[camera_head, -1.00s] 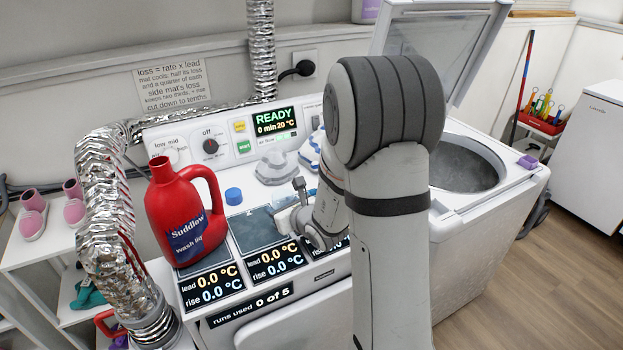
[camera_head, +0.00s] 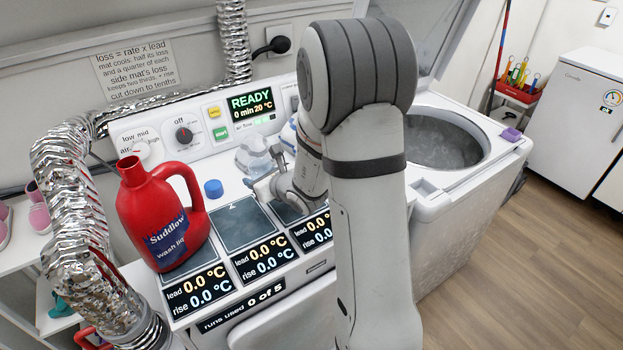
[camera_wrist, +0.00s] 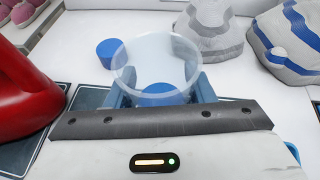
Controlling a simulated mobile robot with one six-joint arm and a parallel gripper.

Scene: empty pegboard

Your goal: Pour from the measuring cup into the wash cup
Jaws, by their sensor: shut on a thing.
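In the wrist view my gripper (camera_wrist: 160,93) is shut on a clear, round cup (camera_wrist: 155,60), one blue-grey finger on each side. I look down into its open top, and blue shows at its bottom. I take it for the measuring cup. In the head view my gripper (camera_head: 263,186) is partly hidden by my arm, above the panels near the middle of the machine's top. The held cup is hard to make out there. I cannot pick out a separate wash cup; my arm hides part of the top.
A red detergent jug (camera_head: 160,215) stands at the left; it also shows in the wrist view (camera_wrist: 28,90). A blue cap (camera_head: 213,189) lies right of it. Folded grey cloth (camera_wrist: 208,32) and striped cloth (camera_wrist: 288,50) lie behind. An open washer drum (camera_head: 440,140) is at the right.

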